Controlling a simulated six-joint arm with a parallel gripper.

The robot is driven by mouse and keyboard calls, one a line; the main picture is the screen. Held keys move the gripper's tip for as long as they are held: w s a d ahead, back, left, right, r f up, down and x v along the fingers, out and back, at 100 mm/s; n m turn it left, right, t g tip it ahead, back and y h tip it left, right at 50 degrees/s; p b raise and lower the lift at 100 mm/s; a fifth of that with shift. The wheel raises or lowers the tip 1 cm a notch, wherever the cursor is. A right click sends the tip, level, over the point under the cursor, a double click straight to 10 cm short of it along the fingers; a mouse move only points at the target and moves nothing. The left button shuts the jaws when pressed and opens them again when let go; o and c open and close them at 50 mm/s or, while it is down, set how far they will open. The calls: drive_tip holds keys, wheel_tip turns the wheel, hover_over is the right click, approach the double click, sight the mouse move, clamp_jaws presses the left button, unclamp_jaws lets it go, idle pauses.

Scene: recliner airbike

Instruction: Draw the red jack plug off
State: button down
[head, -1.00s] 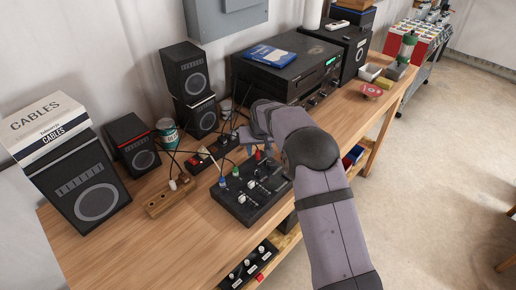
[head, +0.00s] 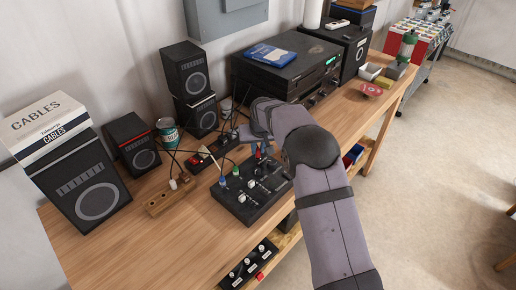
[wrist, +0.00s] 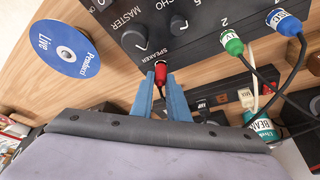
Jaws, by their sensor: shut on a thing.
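The red jack plug (wrist: 160,73) is at the socket marked SPEAKER on the black mixer box (wrist: 205,22); I cannot tell how deep it sits. My gripper (wrist: 160,86) has its two blue fingers on either side of the plug and is shut on it. In the head view, my gripper (head: 259,141) is over the far side of the mixer box (head: 242,207), with the red plug (head: 258,154) just below the fingers. The fingers partly hide the plug's cable.
A green plug (wrist: 233,44) and a blue plug (wrist: 287,24) with cables sit in the same box. A power strip (head: 213,152), a can (head: 167,133) and speakers (head: 188,72) stand behind and left. The front left bench (head: 130,240) is clear.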

drive_tip(key=shift+r, duration=0.4)
idle(0.5)
drive_tip(key=shift+r+p, duration=1)
drive_tip(key=shift+r, duration=0.1)
